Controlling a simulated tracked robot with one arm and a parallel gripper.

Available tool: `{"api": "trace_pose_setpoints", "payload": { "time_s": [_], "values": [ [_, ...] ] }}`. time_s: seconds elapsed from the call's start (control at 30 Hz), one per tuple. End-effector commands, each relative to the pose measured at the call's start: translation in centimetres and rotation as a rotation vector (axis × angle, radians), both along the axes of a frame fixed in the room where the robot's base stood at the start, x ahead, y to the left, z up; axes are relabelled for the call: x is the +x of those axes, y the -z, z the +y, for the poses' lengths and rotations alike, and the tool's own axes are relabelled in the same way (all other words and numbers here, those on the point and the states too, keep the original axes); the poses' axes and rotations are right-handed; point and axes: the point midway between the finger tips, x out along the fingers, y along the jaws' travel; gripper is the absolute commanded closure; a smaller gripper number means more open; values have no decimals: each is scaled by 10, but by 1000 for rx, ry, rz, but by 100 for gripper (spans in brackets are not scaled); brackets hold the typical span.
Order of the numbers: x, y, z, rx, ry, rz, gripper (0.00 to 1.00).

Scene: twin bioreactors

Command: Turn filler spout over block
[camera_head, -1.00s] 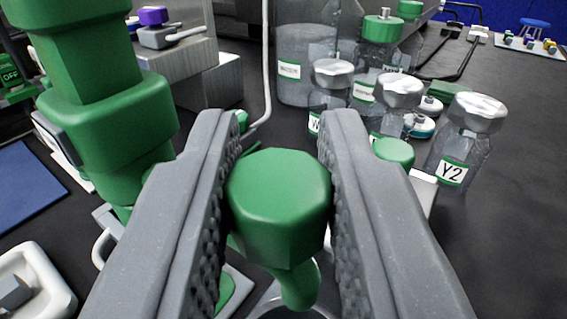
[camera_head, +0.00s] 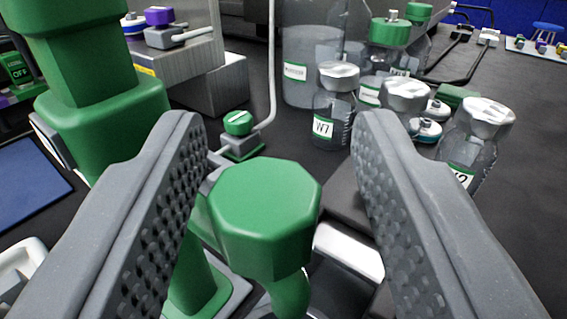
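The filler spout (camera_head: 265,212) is green, with an eight-sided head and a tube that bends down below it. It stands between the fingers of my gripper (camera_head: 280,140). My gripper is open, with a gap on both sides of the head, wider on the right. A dark block-like shape with a white front edge (camera_head: 348,250) lies below and to the right of the spout; I cannot tell for sure that it is the block. The lower end of the spout is cut off by the picture's bottom edge.
A thick green column (camera_head: 100,110) stands close on the left. Bottle W7 (camera_head: 335,105) and a bottle labelled Y2 (camera_head: 470,145) stand behind on the right, among other bottles. A small green valve (camera_head: 238,122) sits behind the spout. Dark bench is free at the far right.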

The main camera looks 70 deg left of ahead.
Motion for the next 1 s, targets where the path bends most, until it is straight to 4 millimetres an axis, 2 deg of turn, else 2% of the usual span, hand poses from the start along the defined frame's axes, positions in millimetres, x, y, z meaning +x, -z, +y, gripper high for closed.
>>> {"api": "trace_pose_setpoints", "payload": {
  "time_s": [0.17,0.27,0.37,0.73,1.0],
  "values": [
    [-1,1,-2,-1,0,0,58],
    [-2,1,-10,-2,2,2,58],
    [-6,1,-24,-3,4,1,58],
    [-30,3,-96,-2,3,2,58],
    [-40,1,-126,-1,0,-2,58]
  ]
}}
